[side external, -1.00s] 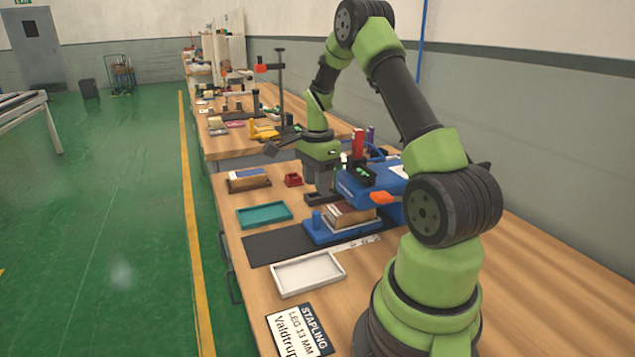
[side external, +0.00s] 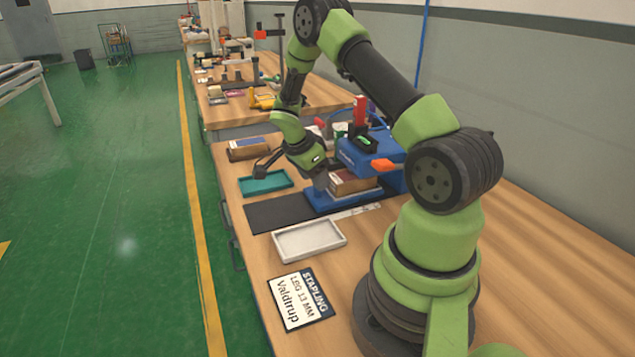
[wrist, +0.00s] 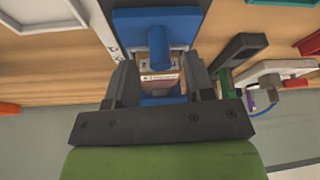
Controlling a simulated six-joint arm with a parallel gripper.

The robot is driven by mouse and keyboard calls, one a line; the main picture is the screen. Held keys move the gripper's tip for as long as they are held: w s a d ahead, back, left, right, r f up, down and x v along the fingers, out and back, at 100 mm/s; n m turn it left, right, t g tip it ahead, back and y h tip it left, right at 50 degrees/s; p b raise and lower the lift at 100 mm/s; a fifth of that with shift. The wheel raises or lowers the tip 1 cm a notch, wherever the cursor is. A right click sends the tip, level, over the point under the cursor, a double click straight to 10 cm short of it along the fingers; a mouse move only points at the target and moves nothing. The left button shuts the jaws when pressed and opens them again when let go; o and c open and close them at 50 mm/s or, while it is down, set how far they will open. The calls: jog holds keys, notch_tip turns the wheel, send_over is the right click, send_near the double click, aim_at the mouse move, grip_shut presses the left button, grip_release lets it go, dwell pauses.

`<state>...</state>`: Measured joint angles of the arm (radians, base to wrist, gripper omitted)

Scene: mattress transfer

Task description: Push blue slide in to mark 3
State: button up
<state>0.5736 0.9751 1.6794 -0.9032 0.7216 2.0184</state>
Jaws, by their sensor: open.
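The blue slide (side external: 345,198) is a low blue plate on the bench, with a brown block (side external: 352,183) on it. In the wrist view the slide (wrist: 185,26) has an upright round blue knob (wrist: 158,48), and the block (wrist: 160,78) lies behind it. A pale marked strip (side external: 357,212) runs alongside the slide; it also shows in the wrist view (wrist: 100,22), its numbers not readable. My gripper (wrist: 160,75) is open and empty, its fingers either side of the knob and block line. Contact cannot be told. The side view mostly hides the fingertips.
A blue stapling machine (side external: 375,157) stands behind the slide. A teal tray (side external: 265,183), a white tray (side external: 309,240), a dark mat (side external: 280,214) and a Valdtrup sign (side external: 300,299) lie on the bench. A box (side external: 248,148) lies farther back.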

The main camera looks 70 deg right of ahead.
aim_at(332, 179)
jog(key=shift+x, duration=1.25)
grip_shut()
jog(key=shift+s+d, duration=1.25)
jog(key=shift+d, duration=0.05)
grip_release()
jog(key=shift+a+r, duration=0.1)
